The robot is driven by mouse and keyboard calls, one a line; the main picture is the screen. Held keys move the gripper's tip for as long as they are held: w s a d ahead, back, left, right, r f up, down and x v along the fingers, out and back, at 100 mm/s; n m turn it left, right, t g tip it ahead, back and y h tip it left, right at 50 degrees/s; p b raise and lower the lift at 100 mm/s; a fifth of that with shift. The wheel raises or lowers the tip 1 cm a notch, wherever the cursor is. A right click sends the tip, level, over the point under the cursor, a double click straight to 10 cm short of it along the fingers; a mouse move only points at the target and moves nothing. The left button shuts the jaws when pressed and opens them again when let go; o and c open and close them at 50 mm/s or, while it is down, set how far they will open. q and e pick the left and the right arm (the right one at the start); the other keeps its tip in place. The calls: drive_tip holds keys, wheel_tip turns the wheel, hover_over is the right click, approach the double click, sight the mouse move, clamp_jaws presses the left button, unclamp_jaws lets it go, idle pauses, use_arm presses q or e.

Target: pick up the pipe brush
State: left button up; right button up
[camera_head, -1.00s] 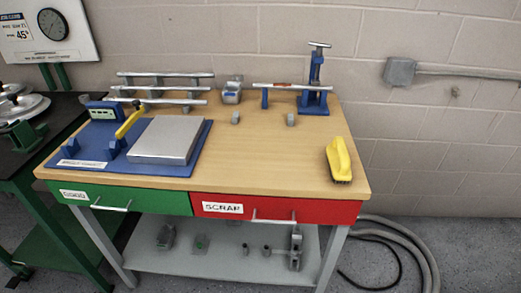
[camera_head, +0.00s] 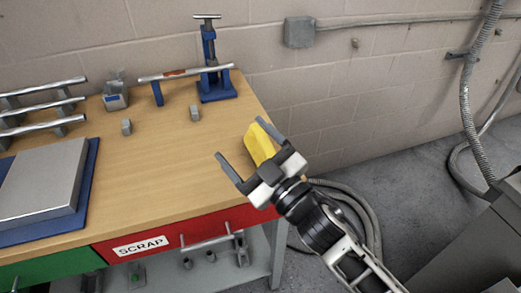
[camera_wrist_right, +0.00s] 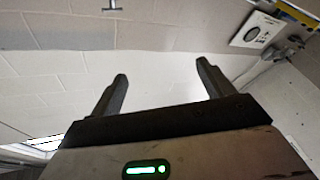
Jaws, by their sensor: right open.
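The pipe brush (camera_head: 262,143) has a yellow handle and sits near the right edge of the wooden table. It is partly hidden behind my right gripper. My right gripper (camera_head: 243,139) is open and overlaps the brush in the head view, with its two fingers apart. I cannot tell how far above the brush it is. In the right wrist view its open fingers (camera_wrist_right: 162,72) have only the wall between them, and the brush does not show. My left gripper is not in view.
The wooden table (camera_head: 160,165) has a blue stand (camera_head: 213,70) holding a pipe at the back. Two small grey blocks (camera_head: 127,127) lie mid-table. A metal plate (camera_head: 42,180) lies at left. A red SCRAP drawer (camera_head: 170,238) is at the front. Hoses (camera_head: 350,205) lie on the floor at right.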

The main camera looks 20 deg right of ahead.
drive_tip(key=s+a+r+n+g+y, duration=0.3)
drive_tip(key=a+r+n+g+y, duration=0.65)
drive_tip(key=n+y, duration=0.5)
drive_tip(key=n+g+h+b, duration=0.2)
drive_tip(key=n+g+h, duration=0.3)
drive_tip(key=n+h, duration=1.25)
approach(262, 134)
drive_tip(key=a+f+m+h, duration=0.1)
drive_tip(key=f+m, duration=0.1)
drive_tip(key=w+a+f+m+h, duration=0.1)
drive_tip(key=a+f+m+h, duration=0.1)
drive_tip(key=w+a+f+m+h, duration=0.1)
drive_tip(key=f+m+h, duration=0.1)
drive_tip(key=shift+w+a, duration=0.1)
drive_tip(key=shift+a, duration=0.25)
drive_tip(key=shift+p+x, duration=0.8)
drive_tip(key=shift+x, duration=1.95)
drive_tip(key=shift+w+d+r, duration=0.15)
drive_tip(key=shift+d, duration=0.05)
drive_tip(key=c, duration=1.1)
